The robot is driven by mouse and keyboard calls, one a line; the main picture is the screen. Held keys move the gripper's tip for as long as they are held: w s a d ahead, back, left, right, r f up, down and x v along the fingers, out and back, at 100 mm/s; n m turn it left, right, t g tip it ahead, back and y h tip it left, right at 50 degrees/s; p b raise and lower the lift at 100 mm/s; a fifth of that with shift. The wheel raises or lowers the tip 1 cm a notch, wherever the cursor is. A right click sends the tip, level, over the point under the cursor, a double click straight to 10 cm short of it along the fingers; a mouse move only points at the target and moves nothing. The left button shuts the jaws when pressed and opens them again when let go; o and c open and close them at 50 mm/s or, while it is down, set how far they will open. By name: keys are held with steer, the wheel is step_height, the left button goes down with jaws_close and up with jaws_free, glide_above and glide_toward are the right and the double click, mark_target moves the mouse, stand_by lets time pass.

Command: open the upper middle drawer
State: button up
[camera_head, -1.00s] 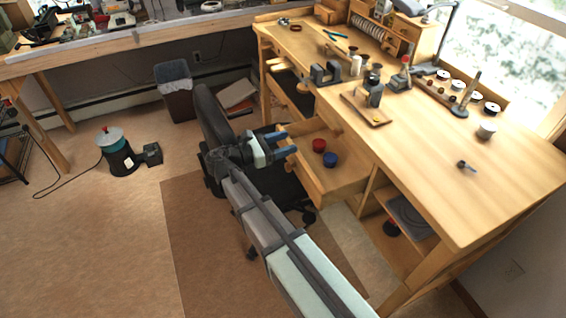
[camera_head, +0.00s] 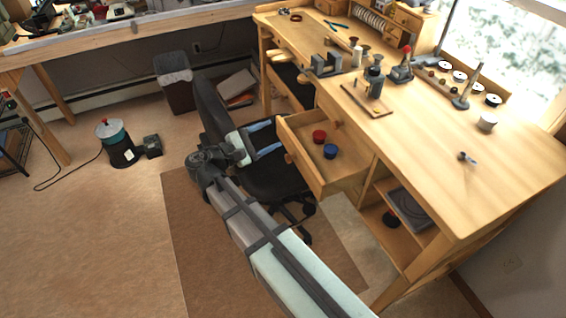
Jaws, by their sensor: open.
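A wooden drawer (camera_head: 345,183) under the workbench top stands pulled out. It holds a red round container (camera_head: 319,136) and a blue one (camera_head: 330,151). A knob (camera_head: 289,158) shows on its front. My gripper (camera_head: 272,136) is open, with two blue fingers spread apart. It is left of the drawer front, clear of the knob, with nothing between its fingers.
The wooden workbench (camera_head: 470,185) carries a small vise, a block with a tool and several spools. A black office chair (camera_head: 215,110) stands behind my gripper. A grey bin (camera_head: 175,85) is farther back.

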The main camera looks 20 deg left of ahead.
steer(key=s+a+m+t+y, duration=0.2)
steer(key=s+m+y, duration=0.2)
steer(key=s+m, duration=0.4)
step_height(320, 180, down, 15)
steer(key=w, duration=0.1)
steer(key=x, duration=1.3)
steer(key=shift+d+h, duration=0.2)
steer(key=shift+h, duration=0.1)
steer(key=shift+f, duration=0.15)
steer(key=shift+n, duration=0.3)
steer(key=shift+c, duration=0.2)
jaws_close()
